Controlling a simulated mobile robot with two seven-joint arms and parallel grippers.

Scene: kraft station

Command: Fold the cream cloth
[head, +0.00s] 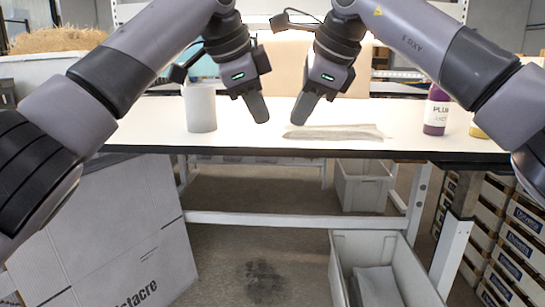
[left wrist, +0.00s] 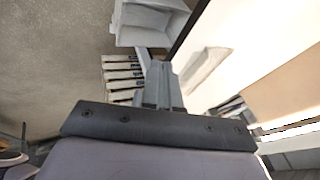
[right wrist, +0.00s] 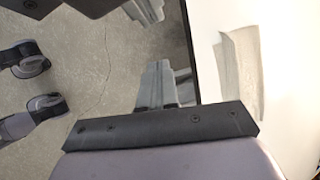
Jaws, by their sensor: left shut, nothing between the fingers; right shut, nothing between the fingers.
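The cream cloth (head: 335,132) lies flat on the white tabletop as a narrow strip, near the front edge right of the middle. It also shows in the left wrist view (left wrist: 205,68) and in the right wrist view (right wrist: 241,70). My left gripper (head: 262,118) is shut and empty, above the table to the left of the cloth. My right gripper (head: 296,118) is shut and empty, just above the cloth's left end in the head view. Neither gripper seems to touch the cloth.
On the white table (head: 160,120), a white cylinder (head: 200,108) stands left of the grippers. A purple bottle (head: 436,110) and a yellow item (head: 479,124) stand at the right. A cardboard piece (head: 285,68) is behind. Grey bins (head: 362,186) are below the table.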

